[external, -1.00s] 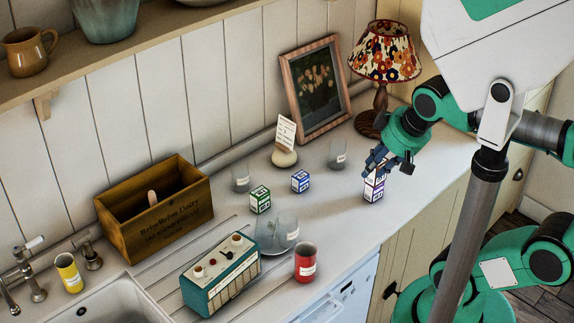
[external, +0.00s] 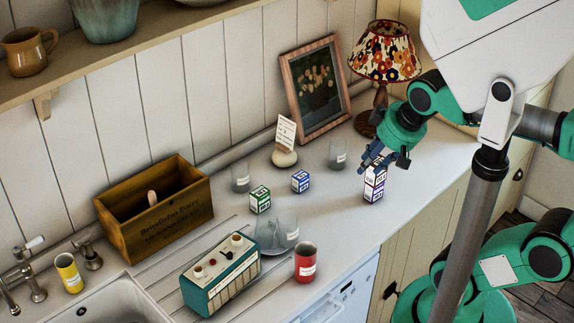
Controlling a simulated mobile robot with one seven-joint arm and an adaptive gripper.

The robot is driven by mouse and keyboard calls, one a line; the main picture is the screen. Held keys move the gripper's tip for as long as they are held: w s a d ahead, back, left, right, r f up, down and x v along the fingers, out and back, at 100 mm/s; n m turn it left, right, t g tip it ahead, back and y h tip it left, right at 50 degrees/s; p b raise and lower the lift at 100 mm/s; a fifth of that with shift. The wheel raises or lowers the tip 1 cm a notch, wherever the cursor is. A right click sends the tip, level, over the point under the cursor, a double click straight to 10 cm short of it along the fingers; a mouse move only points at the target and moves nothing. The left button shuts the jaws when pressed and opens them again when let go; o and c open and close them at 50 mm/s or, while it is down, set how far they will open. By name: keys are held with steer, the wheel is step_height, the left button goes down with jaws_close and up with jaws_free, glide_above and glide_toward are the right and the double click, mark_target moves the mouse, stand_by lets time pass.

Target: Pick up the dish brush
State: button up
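A pale wooden handle (external: 152,198) sticks up inside the wooden crate (external: 170,232) on the left of the counter. It may be the dish brush; its lower part is hidden by the crate's front wall, and no brush head shows. My gripper (external: 372,165) is far to the right of the crate, pointing down at the top of a white and purple box (external: 374,188). It overlaps the box's top in the picture; I cannot tell whether it touches or grips it. The finger opening is too small to make out.
Green (external: 260,199) and blue (external: 300,181) boxes, clear glasses (external: 337,155), a red cup (external: 305,263) and a teal device (external: 221,275) stand between. A lamp (external: 385,55) and picture frame (external: 316,88) stand behind. The sink (external: 110,303) is front left.

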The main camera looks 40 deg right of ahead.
steer(key=w+a+r+n+g+p, duration=0.1)
steer(key=w+a+r, duration=0.15)
steer(key=w, duration=0.45)
steer(key=w+a+r+g+p, duration=0.1)
steer(key=w+a+r+p, duration=0.15)
steer(key=w, duration=0.55)
steer(key=n+g+p, duration=0.3)
steer(key=g+p, duration=0.1)
steer(key=p, duration=0.3)
glide_above(154, 203)
steer(key=f, duration=2.2)
steer(key=shift+w+d+f, duration=0.1)
steer(key=shift+w+d, duration=0.3)
steer(key=shift+w+a+f, duration=0.15)
steer(key=shift+a+f, duration=0.1)
steer(key=shift+f, duration=0.05)
steer(key=shift+f, duration=4.3)
steer(key=shift+f, duration=0.1)
